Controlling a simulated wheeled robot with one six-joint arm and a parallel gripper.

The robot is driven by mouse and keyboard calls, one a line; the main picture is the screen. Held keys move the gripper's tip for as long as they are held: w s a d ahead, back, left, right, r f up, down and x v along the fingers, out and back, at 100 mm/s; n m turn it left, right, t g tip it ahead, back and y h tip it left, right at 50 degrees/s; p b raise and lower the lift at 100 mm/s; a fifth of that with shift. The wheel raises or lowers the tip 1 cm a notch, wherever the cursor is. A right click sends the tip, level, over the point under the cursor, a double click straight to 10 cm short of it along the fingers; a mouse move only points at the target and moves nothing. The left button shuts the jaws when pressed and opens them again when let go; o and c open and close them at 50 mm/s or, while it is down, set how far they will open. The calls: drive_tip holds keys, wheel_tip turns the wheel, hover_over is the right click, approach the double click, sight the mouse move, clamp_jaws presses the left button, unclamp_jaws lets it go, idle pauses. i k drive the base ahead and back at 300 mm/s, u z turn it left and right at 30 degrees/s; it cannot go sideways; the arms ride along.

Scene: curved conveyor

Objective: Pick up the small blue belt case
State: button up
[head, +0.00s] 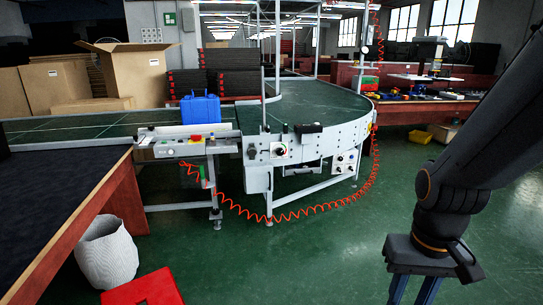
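The small blue belt case (200,108) stands upright on the conveyor, left of the curve, behind the white and grey control box. Its handle is at the top. My gripper (411,289) hangs down at the bottom right of the head view, far to the right of the case and nearer to me. Its two blue fingers are spread apart, with only floor showing between them. Their tips are cut off by the lower edge of the picture.
The curved conveyor (318,98) has a white side frame with control boxes. An orange coiled hose (310,210) loops below it. A dark-topped table (45,205), a white bin (106,252) and a red box (143,288) are at left. The green floor in the middle is clear.

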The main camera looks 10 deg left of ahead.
sight(195, 111)
drive_tip(key=u, duration=0.4)
drive_tip(key=i, duration=1.75)
drive_tip(key=u, duration=0.55)
drive_tip(key=i, duration=1.7)
drive_tip(key=u, duration=0.25)
drive_tip(key=i, duration=1.2)
drive_tip(key=u, duration=0.2)
